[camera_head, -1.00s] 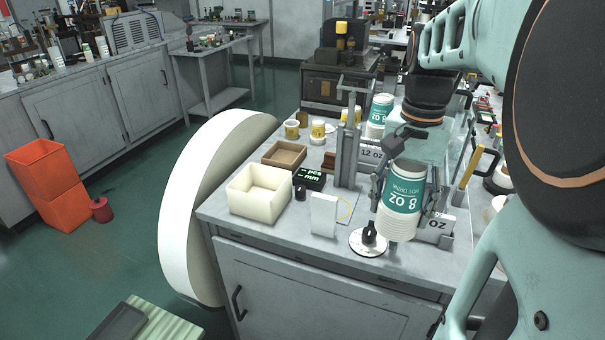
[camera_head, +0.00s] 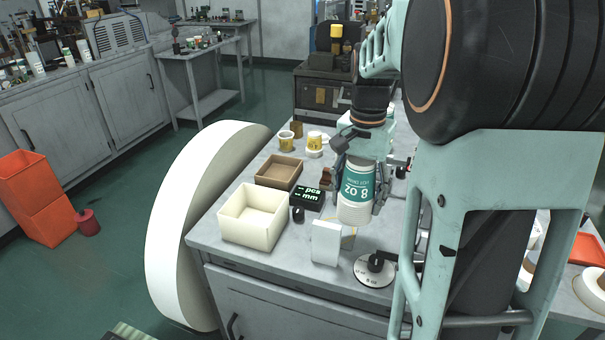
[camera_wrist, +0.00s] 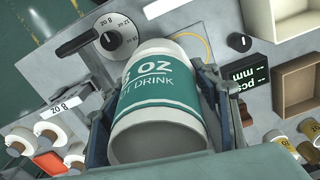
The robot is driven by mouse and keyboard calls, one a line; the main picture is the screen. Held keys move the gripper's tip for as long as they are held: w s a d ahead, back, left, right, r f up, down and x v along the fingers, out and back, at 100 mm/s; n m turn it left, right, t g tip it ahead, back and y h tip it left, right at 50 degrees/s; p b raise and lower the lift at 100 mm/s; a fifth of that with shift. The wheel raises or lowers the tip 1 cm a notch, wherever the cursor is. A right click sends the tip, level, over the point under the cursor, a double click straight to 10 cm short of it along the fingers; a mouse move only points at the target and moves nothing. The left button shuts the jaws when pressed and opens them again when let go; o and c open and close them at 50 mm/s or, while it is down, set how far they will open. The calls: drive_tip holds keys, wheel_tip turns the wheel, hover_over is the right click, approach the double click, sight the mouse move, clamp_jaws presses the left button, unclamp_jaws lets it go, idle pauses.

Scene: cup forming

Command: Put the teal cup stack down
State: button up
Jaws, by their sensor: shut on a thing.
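The teal cup stack (camera_head: 357,186), white with a teal band reading 8 OZ, is in my gripper (camera_head: 360,178) above the bench, right of the black display. My gripper is shut on it, with a finger on each side. In the wrist view the cup stack (camera_wrist: 160,100) fills the middle, with the gripper fingers (camera_wrist: 165,105) along both its sides. The stack looks nearly upright in the head view. I cannot tell whether its lower end touches the bench.
A cream open box (camera_head: 252,215), a brown tray (camera_head: 279,172) and a black display (camera_head: 306,197) stand to the left. A white block (camera_head: 325,242) and a round dial with a black knob (camera_head: 375,270) are near the front edge. Yellow-labelled cups (camera_head: 286,141) stand behind.

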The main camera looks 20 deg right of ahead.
drive_tip(key=w+f, duration=0.1)
drive_tip(key=f, duration=0.1)
drive_tip(key=w+a+f, duration=0.1)
drive_tip(key=w, duration=0.1)
drive_tip(key=w+f, duration=0.1)
drive_tip(key=f, duration=0.1)
drive_tip(key=shift+w+a+f, duration=0.3)
drive_tip(key=shift+w, duration=0.1)
drive_tip(key=shift+w+f, duration=0.2)
drive_tip(key=shift+f, duration=1.6)
drive_tip(key=shift+a+f, duration=0.1)
drive_tip(key=o, duration=1.5)
wheel_tip(320, 180, up, 12)
drive_tip(key=shift+r+p, duration=0.15)
drive_tip(key=shift+p, duration=0.15)
